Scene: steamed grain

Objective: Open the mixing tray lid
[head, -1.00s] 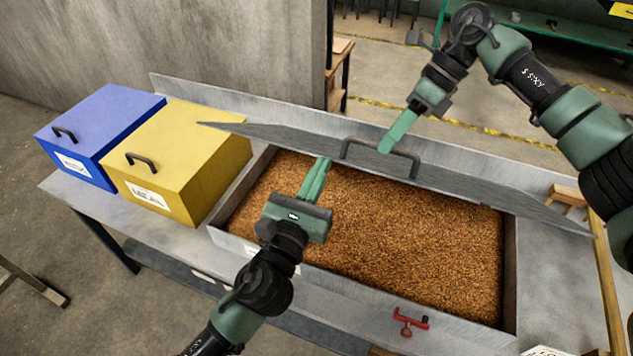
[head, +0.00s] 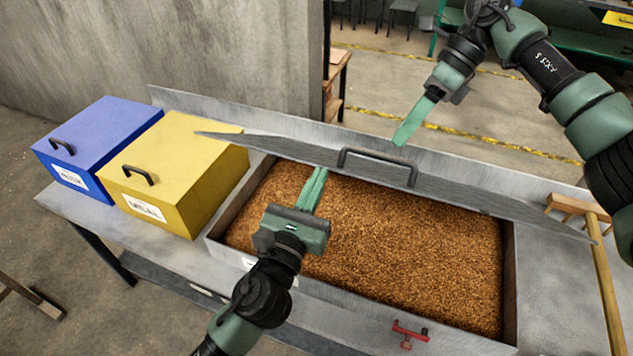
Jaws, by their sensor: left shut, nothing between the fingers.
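The grey mixing tray lid (head: 465,190) stands raised along the back edge of the mixing tray (head: 509,285), so the brown grain (head: 400,240) inside is exposed. The lid's dark bar handle (head: 378,155) faces up. My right gripper (head: 402,140) is above and behind the lid, just beyond the handle and apart from it. Its fingers overlap in this view, so its opening is hidden. My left gripper (head: 316,176) is shut and empty, over the grain near the lid's lower edge. I cannot tell whether its fingertips touch the lid.
A blue bin (head: 100,140) and a yellow bin (head: 185,160) stand left of the tray. A red clamp-like piece (head: 410,331) is at the tray's front edge. A wooden-handled tool (head: 604,290) lies at the right. A low metal wall (head: 200,101) runs behind the lid.

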